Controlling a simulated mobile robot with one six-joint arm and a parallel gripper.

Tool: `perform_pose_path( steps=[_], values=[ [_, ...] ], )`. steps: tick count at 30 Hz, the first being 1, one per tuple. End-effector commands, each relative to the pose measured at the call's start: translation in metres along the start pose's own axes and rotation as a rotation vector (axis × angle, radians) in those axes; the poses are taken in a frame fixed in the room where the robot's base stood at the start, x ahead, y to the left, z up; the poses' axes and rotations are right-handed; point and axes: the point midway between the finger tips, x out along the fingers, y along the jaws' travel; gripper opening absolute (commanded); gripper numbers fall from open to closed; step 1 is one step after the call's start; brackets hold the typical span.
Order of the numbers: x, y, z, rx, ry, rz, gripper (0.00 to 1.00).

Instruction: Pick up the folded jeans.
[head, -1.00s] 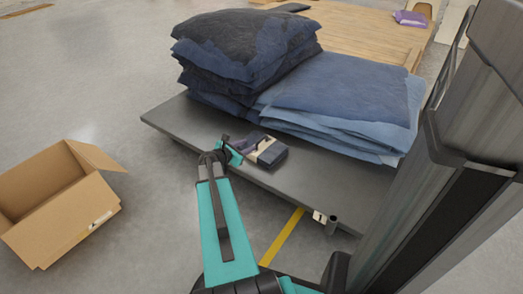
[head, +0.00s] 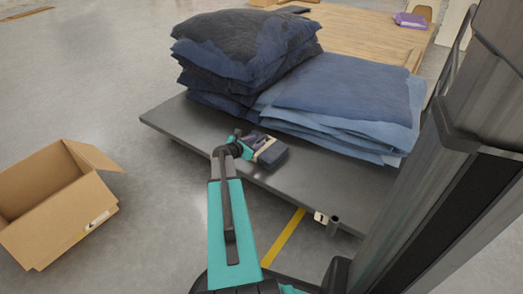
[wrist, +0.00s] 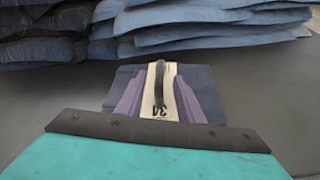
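The folded jeans (head: 270,153) are a small dark blue bundle with a cream band, lying near the front edge of the grey platform. In the wrist view the jeans (wrist: 204,82) lie straight ahead, with the cream band and a dark loop-like mark at the middle. My gripper (head: 257,141) is close to the left side of the bundle. Its two purple fingers show in the wrist view (wrist: 158,92), apart, one on each side of the cream band and overlapping the jeans. I cannot tell whether they touch the jeans.
The grey platform (head: 190,123) carries a tall dark denim stack (head: 245,45) and a lower, lighter stack (head: 345,90) right behind the bundle. An open cardboard box (head: 60,210) stands on the floor at left. A wooden pallet-like surface (head: 370,35) lies behind.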

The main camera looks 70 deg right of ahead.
Motion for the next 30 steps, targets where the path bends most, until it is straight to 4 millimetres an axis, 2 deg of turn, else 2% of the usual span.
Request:
perform_pose_path(
  steps=[8, 21, 30],
  values=[
    [0.008, 0.000, -0.002, 0.001, -0.001, -0.001, 0.34],
    [0.049, 0.001, -0.002, 0.001, 0.000, -0.001, 0.34],
    [0.052, 0.000, -0.001, 0.000, 0.000, 0.000, 0.34]
  ],
)
